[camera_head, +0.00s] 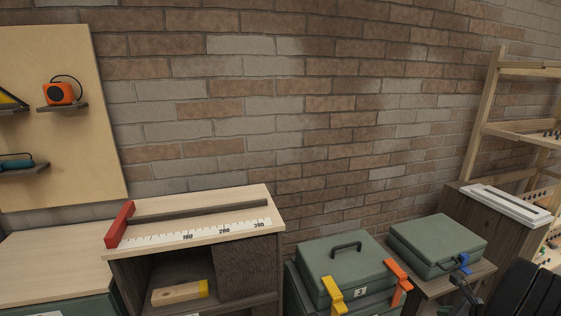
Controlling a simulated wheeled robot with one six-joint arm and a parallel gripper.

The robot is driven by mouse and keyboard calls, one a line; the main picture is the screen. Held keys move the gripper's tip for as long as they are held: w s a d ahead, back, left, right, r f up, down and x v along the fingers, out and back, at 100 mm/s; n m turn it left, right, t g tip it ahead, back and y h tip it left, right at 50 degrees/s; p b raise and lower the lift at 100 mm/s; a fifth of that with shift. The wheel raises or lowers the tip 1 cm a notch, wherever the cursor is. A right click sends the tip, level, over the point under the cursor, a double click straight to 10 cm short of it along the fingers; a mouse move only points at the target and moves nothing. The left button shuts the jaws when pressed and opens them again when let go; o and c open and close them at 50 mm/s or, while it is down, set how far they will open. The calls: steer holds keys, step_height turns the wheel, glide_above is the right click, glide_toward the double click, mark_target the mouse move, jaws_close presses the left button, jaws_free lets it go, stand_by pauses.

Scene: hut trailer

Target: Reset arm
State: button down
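A dark, ribbed shape in the bottom right corner appears to be part of my arm, cut off by the frame edge. Thin dark pieces just left of it, in front of the right-hand case's small table, may be the end of my gripper (464,292). They are too small and dark to show whether the fingers are open or shut. I see nothing clearly held.
A wooden cabinet (250,262) bears a measuring board with a red stop (119,225); a wood block (180,293) lies inside. Two green cases (345,262) (438,240) stand at right, near a wooden rack (480,125). A pegboard (65,150) hangs left.

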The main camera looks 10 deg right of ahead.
steer(key=s+a+r+n+g+p, duration=0.1)
steer(key=a+r+n+p, duration=0.1)
steer(key=a+r+n, duration=0.5)
steer(key=s+a+r+n+g+h+p, duration=0.1)
steer(key=a+r+n+g+p, duration=0.1)
steer(key=a+r+n, duration=0.5)
steer(key=s+a+r+n+g+h+p, duration=0.1)
steer(key=a+r+n, duration=0.6)
steer(key=a+n, duration=1)
steer(key=a+g+p, duration=0.1)
steer(key=a+p, duration=0.1)
steer(key=a, duration=0.4)
steer(key=shift+s+r, duration=0.4)
steer(key=shift+a, duration=0.1)
